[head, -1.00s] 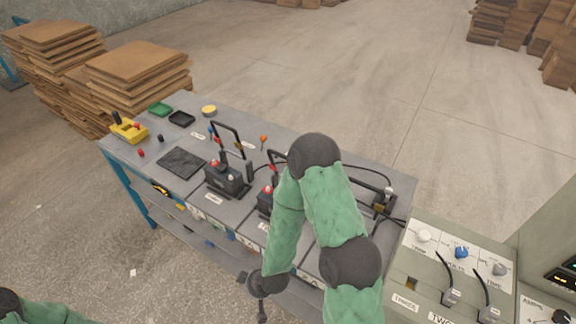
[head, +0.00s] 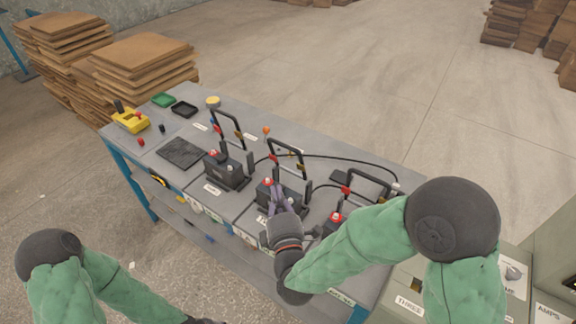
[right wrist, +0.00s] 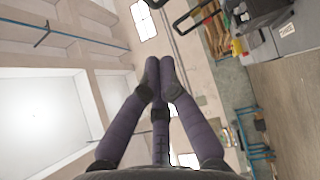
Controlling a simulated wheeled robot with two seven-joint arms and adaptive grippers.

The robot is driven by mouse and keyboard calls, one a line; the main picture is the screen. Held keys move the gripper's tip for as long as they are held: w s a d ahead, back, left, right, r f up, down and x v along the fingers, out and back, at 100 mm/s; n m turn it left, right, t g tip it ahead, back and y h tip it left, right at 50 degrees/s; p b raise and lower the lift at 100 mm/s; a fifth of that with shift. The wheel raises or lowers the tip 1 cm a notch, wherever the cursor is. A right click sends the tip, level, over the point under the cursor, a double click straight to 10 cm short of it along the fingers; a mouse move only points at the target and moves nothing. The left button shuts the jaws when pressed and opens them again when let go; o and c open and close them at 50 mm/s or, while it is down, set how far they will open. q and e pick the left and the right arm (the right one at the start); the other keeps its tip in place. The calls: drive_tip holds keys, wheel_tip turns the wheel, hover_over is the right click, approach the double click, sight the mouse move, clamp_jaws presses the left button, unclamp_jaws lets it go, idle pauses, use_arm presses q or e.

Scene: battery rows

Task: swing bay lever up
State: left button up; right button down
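Three dark battery units stand in a row on the grey bench: a left one (head: 228,170), a middle one (head: 292,203) and a right one (head: 335,219). A black U-shaped lever stands up at the left unit (head: 226,118) and another at the middle unit (head: 288,146). The right unit's lever (head: 368,174) looks lower and more tilted. My right gripper (head: 276,190) is at the front of the middle unit; contact cannot be told. In the right wrist view its fingertips (right wrist: 160,62) are together with nothing seen between them. My left gripper is out of frame.
A yellow device (head: 130,122), a green tray (head: 163,100), a black tray (head: 184,109) and a dark mat (head: 182,153) lie at the bench's left end. Black cables (head: 340,160) run behind the units. A control cabinet (head: 515,275) stands at the right.

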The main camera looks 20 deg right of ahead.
drive_tip(key=b, duration=0.2)
approach(283, 146)
drive_tip(key=w+a+f, duration=0.1)
drive_tip(key=w+a, duration=0.3)
drive_tip(key=w+d+b, duration=0.1)
drive_tip(key=w+d, duration=0.2)
drive_tip(key=shift+d+r, duration=0.15)
drive_tip(key=shift+r, duration=0.05)
drive_tip(key=shift+w+d+r+m+g+p, duration=0.35)
drive_tip(key=shift+d+r+p, duration=0.2)
drive_tip(key=shift+p, duration=0.55)
drive_tip(key=shift+w+d+p, duration=0.3)
drive_tip(key=shift+w+p, duration=0.05)
drive_tip(key=shift+p, duration=0.15)
